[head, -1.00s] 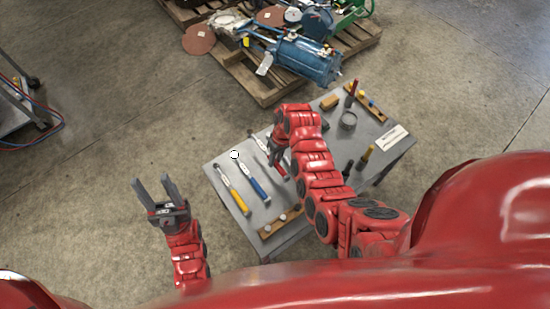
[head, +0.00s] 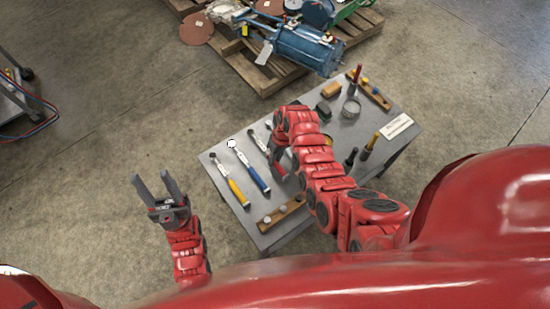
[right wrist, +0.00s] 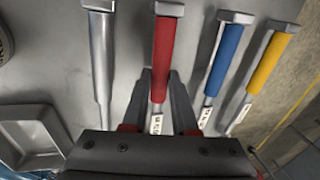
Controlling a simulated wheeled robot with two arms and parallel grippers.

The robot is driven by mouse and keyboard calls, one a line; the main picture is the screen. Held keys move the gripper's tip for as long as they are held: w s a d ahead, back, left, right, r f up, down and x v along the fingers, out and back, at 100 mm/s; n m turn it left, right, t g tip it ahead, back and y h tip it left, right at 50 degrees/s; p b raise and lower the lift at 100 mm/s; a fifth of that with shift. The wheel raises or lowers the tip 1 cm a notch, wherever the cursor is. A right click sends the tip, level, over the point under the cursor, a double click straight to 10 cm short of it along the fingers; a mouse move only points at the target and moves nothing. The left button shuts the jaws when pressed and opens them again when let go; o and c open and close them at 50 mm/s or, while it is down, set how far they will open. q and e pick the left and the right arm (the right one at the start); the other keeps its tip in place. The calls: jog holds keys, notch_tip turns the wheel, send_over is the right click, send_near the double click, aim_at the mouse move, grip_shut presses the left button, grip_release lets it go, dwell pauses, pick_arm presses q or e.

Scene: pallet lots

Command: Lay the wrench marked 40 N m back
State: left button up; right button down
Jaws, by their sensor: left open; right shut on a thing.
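My right gripper (right wrist: 163,98) is shut on a red-handled wrench (right wrist: 163,50), with one finger on each side. A tag on its shaft is too small to read. In the right wrist view a blue-handled wrench (right wrist: 226,58) and a yellow-handled wrench (right wrist: 270,65) lie to its right, and a bare grey metal tool (right wrist: 102,50) to its left. In the head view the blue (head: 258,179) and yellow (head: 238,192) handles lie on the grey table (head: 300,232); my right arm hides the red one's handle. My left gripper (head: 156,183) is open and empty, left of the table.
A wooden strip (head: 282,216) lies along the near table edge. A round tin (head: 351,108), a wooden block (head: 331,89), upright tools and a white label (head: 397,125) are on the right part. A loaded pallet (head: 262,82) stands behind.

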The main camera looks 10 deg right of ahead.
jog(key=shift+f, duration=0.25)
dwell(0.3)
jog(key=c, duration=0.6)
grip_release()
jog(key=p+v, duration=0.6)
jog(key=v, duration=1.1)
jog(key=shift+r, duration=0.3)
jog(key=shift+d+f, duration=0.1)
